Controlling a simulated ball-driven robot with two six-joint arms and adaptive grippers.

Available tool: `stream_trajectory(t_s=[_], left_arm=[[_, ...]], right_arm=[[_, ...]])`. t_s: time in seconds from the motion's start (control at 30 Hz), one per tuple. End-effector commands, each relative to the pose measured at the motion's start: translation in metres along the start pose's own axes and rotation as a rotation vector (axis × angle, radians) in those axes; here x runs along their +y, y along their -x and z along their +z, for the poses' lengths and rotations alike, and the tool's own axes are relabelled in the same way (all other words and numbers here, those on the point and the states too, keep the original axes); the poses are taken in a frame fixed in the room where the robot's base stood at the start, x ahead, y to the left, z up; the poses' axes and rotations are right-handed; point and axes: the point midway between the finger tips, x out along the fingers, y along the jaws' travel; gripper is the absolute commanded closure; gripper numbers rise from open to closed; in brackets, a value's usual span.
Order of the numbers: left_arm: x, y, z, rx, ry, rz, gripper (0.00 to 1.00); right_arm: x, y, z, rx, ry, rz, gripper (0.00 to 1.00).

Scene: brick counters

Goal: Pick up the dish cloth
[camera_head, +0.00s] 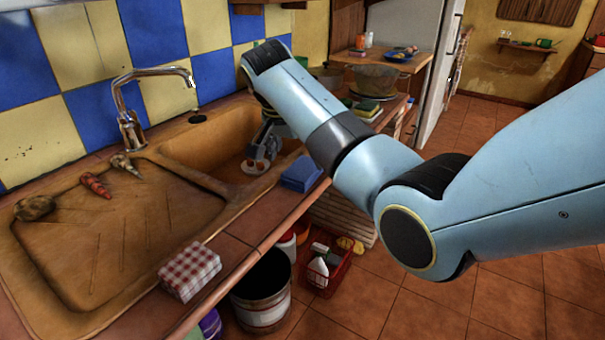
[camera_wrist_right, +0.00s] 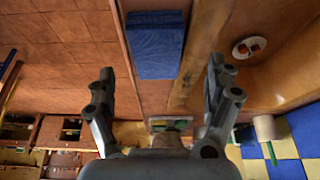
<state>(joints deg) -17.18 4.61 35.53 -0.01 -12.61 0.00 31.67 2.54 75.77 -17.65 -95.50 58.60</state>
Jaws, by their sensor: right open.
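A folded blue cloth (camera_head: 301,174) lies on the brick counter edge at the right of the sink basin. In the right wrist view the blue cloth (camera_wrist_right: 157,45) shows ahead, between the lines of the two fingers. My right gripper (camera_head: 264,150) hangs over the sink side, just left of the blue cloth, partly hidden by its own arm. In the wrist view the right gripper (camera_wrist_right: 160,78) is open with nothing between its fingers. A folded red-and-white checked cloth (camera_head: 190,271) lies on the counter's front edge. My left gripper is out of view.
A tap (camera_head: 130,105) stands behind the sink basin. A small plate with red bits (camera_head: 255,167) sits in the basin. A metal bucket (camera_head: 262,300) and red basket (camera_head: 327,268) stand on the floor below. Sponges (camera_head: 368,110) and a bowl lie farther back.

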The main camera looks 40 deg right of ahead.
Motion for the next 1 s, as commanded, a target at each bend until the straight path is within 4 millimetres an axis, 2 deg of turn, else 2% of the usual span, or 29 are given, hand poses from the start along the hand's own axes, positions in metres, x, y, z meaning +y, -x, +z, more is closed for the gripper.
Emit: stream_trajectory(t_s=[0.2, 0.3, 1.0], left_arm=[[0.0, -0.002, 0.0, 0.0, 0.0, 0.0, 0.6], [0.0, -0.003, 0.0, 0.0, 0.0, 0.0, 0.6], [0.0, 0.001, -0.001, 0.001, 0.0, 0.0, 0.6]], right_arm=[[0.004, -0.035, -0.004, -0.001, 0.0, 0.003, 0.13], [0.003, -0.042, -0.004, -0.001, 0.0, 0.001, 0.13], [0.003, -0.046, -0.002, 0.0, 0.001, 0.0, 0.13]])
